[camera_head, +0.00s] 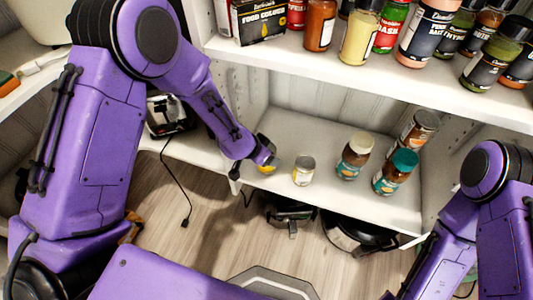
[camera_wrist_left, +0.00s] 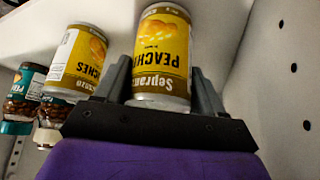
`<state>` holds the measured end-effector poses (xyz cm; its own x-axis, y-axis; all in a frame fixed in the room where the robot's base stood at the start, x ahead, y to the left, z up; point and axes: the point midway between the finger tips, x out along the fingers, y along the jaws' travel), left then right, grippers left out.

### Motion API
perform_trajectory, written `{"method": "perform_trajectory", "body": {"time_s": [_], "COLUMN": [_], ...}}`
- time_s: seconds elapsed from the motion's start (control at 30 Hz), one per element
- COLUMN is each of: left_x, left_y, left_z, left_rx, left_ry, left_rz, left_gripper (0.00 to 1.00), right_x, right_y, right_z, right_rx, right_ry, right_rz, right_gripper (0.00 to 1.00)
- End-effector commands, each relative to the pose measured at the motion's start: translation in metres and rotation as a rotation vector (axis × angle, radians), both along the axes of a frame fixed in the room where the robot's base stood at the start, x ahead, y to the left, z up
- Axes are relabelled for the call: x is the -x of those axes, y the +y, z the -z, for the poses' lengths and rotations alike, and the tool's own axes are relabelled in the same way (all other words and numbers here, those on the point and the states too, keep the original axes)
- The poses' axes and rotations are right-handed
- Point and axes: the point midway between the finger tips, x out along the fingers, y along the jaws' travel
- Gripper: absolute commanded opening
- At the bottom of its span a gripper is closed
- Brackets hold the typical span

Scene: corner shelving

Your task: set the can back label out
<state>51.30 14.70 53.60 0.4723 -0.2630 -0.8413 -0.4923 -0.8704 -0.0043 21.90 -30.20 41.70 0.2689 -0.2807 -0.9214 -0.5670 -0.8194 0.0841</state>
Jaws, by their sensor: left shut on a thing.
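My left gripper (camera_head: 264,158) is on the lower shelf's left side, its fingers on both sides of a yellow-labelled peaches can (camera_wrist_left: 162,55). In the head view only a small yellow part of this held can (camera_head: 268,169) shows past the gripper. In the left wrist view its printed peaches label faces the camera, and the lettering reads upside down. I cannot tell whether the can touches the shelf. A second peaches can (camera_head: 303,170) stands just to the right, apart from it; it also shows in the left wrist view (camera_wrist_left: 78,58). My right gripper is out of view.
Jars with brown and teal lids (camera_head: 355,156) stand to the right on the lower shelf (camera_head: 296,127). The upper shelf (camera_head: 290,59) holds several spice bottles and boxes above. Black pans (camera_head: 358,236) lie below the lower shelf. A perforated side wall (camera_wrist_left: 284,85) is close beside the gripper.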

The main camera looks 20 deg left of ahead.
Motion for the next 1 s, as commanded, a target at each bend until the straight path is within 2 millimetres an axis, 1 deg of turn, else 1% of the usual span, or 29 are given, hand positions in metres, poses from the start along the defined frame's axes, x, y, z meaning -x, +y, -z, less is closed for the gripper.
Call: {"method": "perform_trajectory", "body": {"time_s": [0.03, 0.37, 0.7, 0.73, 0.77, 0.8, 1.0], "left_x": [-0.0006, -0.0003, 0.0000, -0.0001, -0.0001, -0.0001, 0.0001], "left_y": [-0.0002, -0.0002, 0.0000, 0.0000, 0.0000, 0.0000, 0.0000], "left_z": [0.0024, 0.0011, 0.0077, 0.0073, 0.0072, 0.0071, 0.0072], "left_rx": [0.000, 0.000, 0.000, 0.000, 0.000, 0.000, 0.000], "left_ry": [-0.002, -0.001, 0.000, 0.000, 0.000, 0.000, 0.000], "left_rz": [-0.001, 0.000, 0.000, 0.000, 0.000, 0.000, 0.000], "left_gripper": [0.19, 0.19, 0.19, 0.76, 0.85, 0.98, 0.99], "right_x": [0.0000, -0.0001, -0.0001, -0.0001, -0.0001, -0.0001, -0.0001], "right_y": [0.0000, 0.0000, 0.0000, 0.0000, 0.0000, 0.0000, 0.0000], "right_z": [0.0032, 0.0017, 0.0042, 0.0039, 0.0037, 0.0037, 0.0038], "right_rx": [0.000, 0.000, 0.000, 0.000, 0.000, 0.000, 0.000], "right_ry": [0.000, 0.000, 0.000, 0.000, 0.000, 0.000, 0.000], "right_rz": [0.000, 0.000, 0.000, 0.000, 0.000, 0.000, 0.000], "right_gripper": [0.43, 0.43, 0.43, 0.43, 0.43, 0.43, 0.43]}}
